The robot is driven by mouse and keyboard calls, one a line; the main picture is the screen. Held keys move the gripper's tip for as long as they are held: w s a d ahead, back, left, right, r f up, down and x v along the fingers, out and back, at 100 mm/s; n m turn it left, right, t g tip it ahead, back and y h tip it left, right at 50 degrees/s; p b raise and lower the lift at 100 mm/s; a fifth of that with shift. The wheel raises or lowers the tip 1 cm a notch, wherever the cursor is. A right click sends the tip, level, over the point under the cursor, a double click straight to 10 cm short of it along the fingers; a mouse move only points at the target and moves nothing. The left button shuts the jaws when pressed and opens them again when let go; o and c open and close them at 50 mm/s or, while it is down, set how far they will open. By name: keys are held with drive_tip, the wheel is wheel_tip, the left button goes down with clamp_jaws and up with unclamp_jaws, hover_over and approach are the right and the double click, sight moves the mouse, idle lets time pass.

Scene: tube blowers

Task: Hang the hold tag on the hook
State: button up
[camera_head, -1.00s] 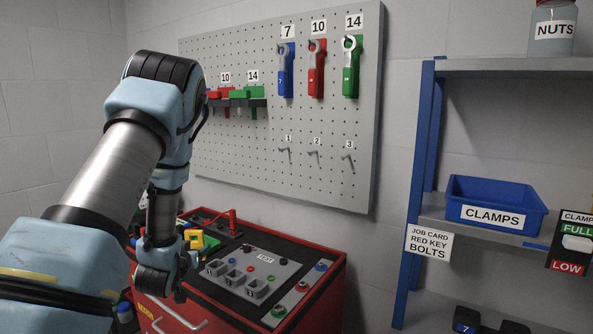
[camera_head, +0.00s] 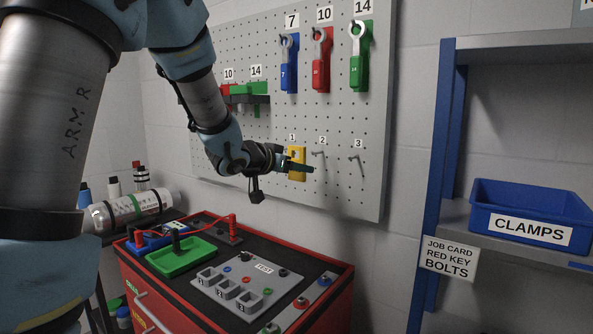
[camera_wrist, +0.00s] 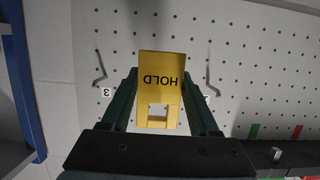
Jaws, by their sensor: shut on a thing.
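The yellow hold tag (camera_head: 297,170) is gripped by my gripper (camera_head: 300,167) in front of the pegboard, just below the number 1 label. In the wrist view the tag (camera_wrist: 161,85) sits between both dark green fingers (camera_wrist: 160,100), with HOLD upside down and a square opening near its lower end. Hook 2 (camera_head: 318,154) and hook 3 (camera_head: 356,161) are bare. Hook 1 is mostly hidden by the tag in the head view. The wrist view shows hook 3 (camera_wrist: 99,72) at left and another hook (camera_wrist: 209,70) at right, its label partly covered. Contact with any hook cannot be told.
Blue, red and green wrenches hang above on the pegboard (camera_head: 345,120). Below is a red cabinet (camera_head: 330,303) with a green tray (camera_head: 182,262) and test panel (camera_head: 262,285). A blue-posted shelf with a clamps bin (camera_head: 500,200) stands right.

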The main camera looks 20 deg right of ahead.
approach(322, 167)
drive_tip(key=shift+x, duration=3.15)
drive_tip(key=o, duration=1.4)
